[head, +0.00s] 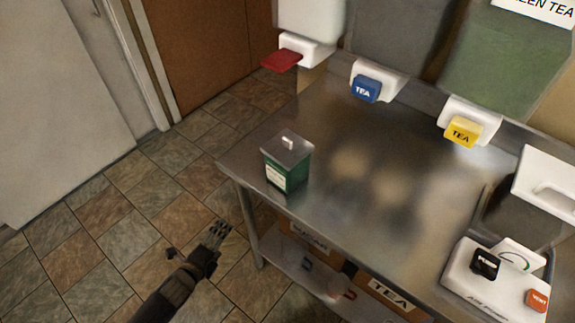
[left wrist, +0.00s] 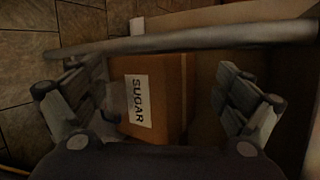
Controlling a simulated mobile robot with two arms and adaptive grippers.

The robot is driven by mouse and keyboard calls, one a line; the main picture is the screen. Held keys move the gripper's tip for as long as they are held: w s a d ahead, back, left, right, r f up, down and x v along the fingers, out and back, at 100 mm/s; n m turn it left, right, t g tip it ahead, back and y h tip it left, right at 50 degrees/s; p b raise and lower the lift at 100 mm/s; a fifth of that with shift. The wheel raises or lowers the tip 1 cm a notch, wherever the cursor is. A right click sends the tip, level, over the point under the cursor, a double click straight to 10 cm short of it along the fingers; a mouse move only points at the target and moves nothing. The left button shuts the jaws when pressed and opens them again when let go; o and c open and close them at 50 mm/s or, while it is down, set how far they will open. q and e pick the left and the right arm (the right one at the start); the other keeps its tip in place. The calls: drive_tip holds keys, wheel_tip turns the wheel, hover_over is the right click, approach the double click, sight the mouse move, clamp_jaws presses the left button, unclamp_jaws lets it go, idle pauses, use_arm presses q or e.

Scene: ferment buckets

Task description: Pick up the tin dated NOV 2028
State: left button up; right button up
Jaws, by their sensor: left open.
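A green tin (head: 286,165) with a grey lid and a small pale knob stands upright near the left corner of the steel table. It bears a pale label whose print is too small to read, so I cannot tell its date. My left gripper (head: 196,240) is open and empty, below and to the left of the tin, out over the floor beside the table. In the left wrist view my open left gripper (left wrist: 162,105) faces the shelf under the table, and the tin is not visible there. My right gripper is not in view.
The steel table (head: 335,195) has free room right of the tin. Dispensers with red, blue (head: 366,88) and yellow (head: 463,131) levers line its back. A white device (head: 490,285) stands at right. Below are a SUGAR box (left wrist: 158,95) and a TEA box (head: 390,294).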

use_arm(q)
drive_tip(key=w+d+r+m+t+h, duration=0.1)
drive_tip(key=w+d+r+m+h, duration=0.1)
drive_tip(key=d+r+m, duration=0.35)
drive_tip(key=w+d+r+m+t+h, duration=0.1)
drive_tip(key=w+d+r+m+h, duration=0.15)
drive_tip(key=r+m, duration=0.6)
drive_tip(key=m+h, duration=0.4)
drive_tip(key=m, duration=0.2)
approach(273, 168)
drive_tip(key=x, duration=0.4)
drive_tip(key=p+x, duration=0.1)
drive_tip(key=x, duration=0.3)
drive_tip(key=shift+w+d+r, duration=0.1)
drive_tip(key=shift+w+d, duration=0.1)
drive_tip(key=shift+w, duration=0.05)
drive_tip(key=shift+w+d+f+p, duration=0.15)
drive_tip(key=shift+w+d+p, duration=0.5)
drive_tip(key=shift+d, duration=0.3)
drive_tip(key=shift+w+d+f+p, duration=0.15)
drive_tip(key=shift+w+d+p, duration=0.3)
drive_tip(key=shift+w+d, duration=0.4)
drive_tip(key=shift+w+d+f, duration=0.15)
drive_tip(key=shift+w+d, duration=0.15)
drive_tip(key=shift+d, duration=0.15)
drive_tip(key=c, duration=1.3)
